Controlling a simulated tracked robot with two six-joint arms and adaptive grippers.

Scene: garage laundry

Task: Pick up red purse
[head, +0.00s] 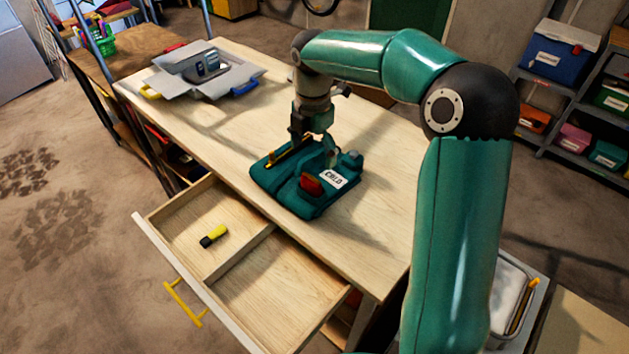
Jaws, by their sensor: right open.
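My right gripper (304,156) points down over the back part of the cloth, just behind the red item. Its fingers are spread and hold nothing that I can see. I cannot tell whether the fingertips touch the cloth. My left gripper is not in view.
An open drawer (233,284) juts from the table's front, holding a yellow-and-black object (214,236). Shelves with coloured boxes (555,55) stand at the right. The table's middle left is clear.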

